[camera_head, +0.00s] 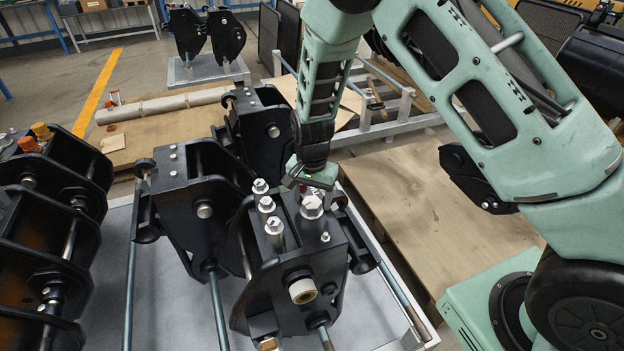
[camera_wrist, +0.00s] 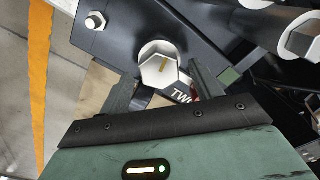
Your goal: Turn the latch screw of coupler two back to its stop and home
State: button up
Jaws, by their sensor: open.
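Coupler two (camera_head: 300,255) is a black plate-sided coupler at the front of the grey stand. The screw also shows in the head view (camera_head: 312,206). My gripper (camera_wrist: 165,82) is open, with one finger on each side of the screw head. I cannot tell whether the fingers touch it. In the head view, my wrist hides most of the fingers.
Other hex heads (camera_head: 266,204) stand close by in a row on the same coupler. Another black coupler (camera_head: 190,200) stands just left. More black couplers (camera_head: 45,230) crowd the left edge. A wooden board (camera_head: 440,215) lies right of the stand.

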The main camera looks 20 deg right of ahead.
aim_at(312, 202)
notch_tip(312, 202, up, 17)
dwell(0.4)
notch_tip(312, 202, down, 18)
jog(key=n+p, duration=0.3)
jog(key=p, duration=0.2)
jog(key=n+p, duration=0.8)
jog(key=p, duration=0.1)
jog(key=shift+s+f+p, duration=0.1)
jog(key=shift+f+p, duration=0.15)
jog(key=shift+p, duration=0.1)
